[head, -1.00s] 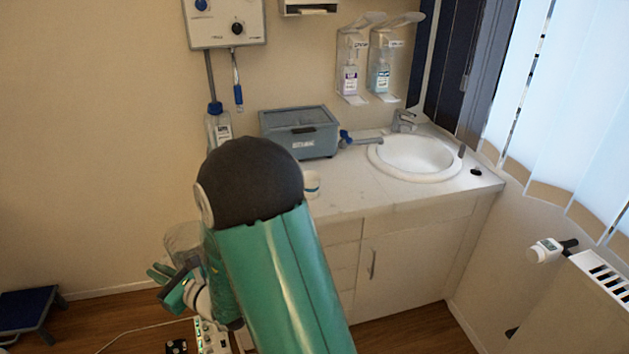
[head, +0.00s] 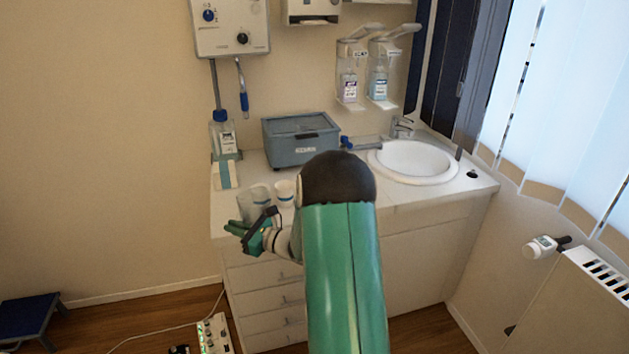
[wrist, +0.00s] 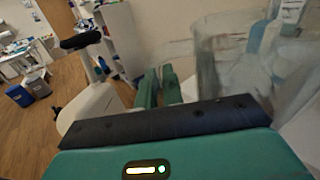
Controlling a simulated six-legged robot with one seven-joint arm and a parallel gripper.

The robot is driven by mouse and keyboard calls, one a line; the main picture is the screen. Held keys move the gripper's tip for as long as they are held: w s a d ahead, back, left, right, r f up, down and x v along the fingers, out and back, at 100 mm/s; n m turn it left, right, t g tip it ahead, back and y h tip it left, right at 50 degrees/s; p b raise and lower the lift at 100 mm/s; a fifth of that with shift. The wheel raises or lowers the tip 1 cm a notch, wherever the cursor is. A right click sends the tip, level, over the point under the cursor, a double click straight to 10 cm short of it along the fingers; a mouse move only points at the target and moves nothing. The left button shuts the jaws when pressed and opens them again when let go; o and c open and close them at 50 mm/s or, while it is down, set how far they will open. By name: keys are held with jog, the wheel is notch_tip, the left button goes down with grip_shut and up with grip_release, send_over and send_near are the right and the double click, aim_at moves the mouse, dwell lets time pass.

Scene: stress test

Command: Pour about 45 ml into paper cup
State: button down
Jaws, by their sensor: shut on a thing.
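My gripper (head: 240,232) is at the front left of the counter, its green fingers shut on a clear jug (head: 256,206). In the wrist view the fingers (wrist: 157,88) show at the middle, and the jug (wrist: 222,55) is a blurred, see-through shape to the right. Whether there is liquid in it, I cannot tell. A white paper cup (head: 285,193) stands upright on the counter, just right of the jug in the head view. The jug and cup look apart. My arm hides the counter right of the cup.
The counter (head: 400,200) holds a grey-blue box (head: 300,142), a sink (head: 415,160) and a blue-capped bottle (head: 224,138) at the back left. A white and teal carton (head: 225,175) stands behind the jug. A power strip (head: 214,335) lies on the floor.

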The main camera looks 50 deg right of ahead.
jog(key=s+d+f, duration=0.1)
jog(key=s+d, duration=0.1)
jog(key=d, duration=0.5)
jog(key=s+d+f, duration=0.1)
jog(key=s+d, duration=0.1)
jog(key=d, duration=0.4)
jog(key=shift+d+f, duration=0.25)
jog(key=shift+d, duration=0.1)
